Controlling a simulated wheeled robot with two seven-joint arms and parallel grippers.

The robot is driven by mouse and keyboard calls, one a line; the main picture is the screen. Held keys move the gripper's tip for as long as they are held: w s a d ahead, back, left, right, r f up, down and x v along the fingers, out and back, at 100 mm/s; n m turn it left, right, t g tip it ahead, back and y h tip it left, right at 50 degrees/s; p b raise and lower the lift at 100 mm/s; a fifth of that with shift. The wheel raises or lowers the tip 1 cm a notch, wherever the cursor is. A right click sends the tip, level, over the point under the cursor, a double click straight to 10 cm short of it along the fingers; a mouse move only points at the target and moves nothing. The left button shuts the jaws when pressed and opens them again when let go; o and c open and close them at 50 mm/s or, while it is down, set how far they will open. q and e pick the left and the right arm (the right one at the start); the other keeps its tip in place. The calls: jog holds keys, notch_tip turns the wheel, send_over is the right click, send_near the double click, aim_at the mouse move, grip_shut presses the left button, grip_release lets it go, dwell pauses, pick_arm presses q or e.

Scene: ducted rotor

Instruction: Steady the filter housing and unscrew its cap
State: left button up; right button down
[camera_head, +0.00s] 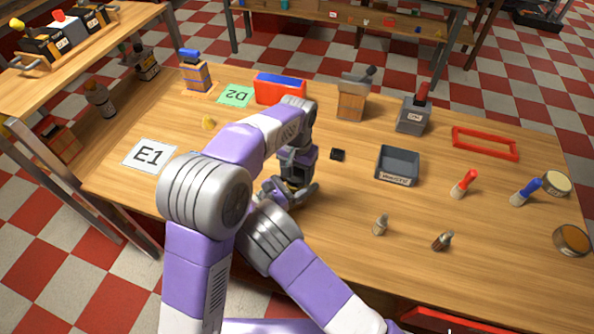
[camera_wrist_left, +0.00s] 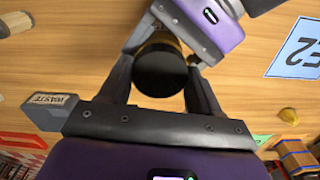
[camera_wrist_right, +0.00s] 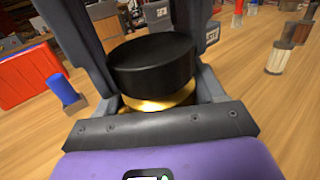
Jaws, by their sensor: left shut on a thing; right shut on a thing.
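The filter housing stands on the table between my two grippers, mostly hidden in the head view. Its black round cap (camera_wrist_right: 150,66) sits above a brass body (camera_wrist_right: 158,104) in the right wrist view. The left wrist view shows the cap's dark top (camera_wrist_left: 162,72) from above. My left gripper (camera_head: 297,177) comes down from above, its fingers shut on either side of the cap. My right gripper (camera_head: 288,196) reaches in low from the side and is shut on the brass body. Whether the cap has turned cannot be told.
A grey waste tray (camera_head: 397,178) and a small black block (camera_head: 337,155) lie to the right. Brushes, small bottles and a red frame (camera_head: 485,157) lie farther right. The front middle is fairly clear.

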aim_at(297, 174)
pick_arm(q)
jog(key=shift+r, duration=0.15)
jog(key=shift+r, duration=1)
jog(key=shift+r, duration=2)
pick_arm(e)
jog(key=shift+c, duration=0.2)
grip_release()
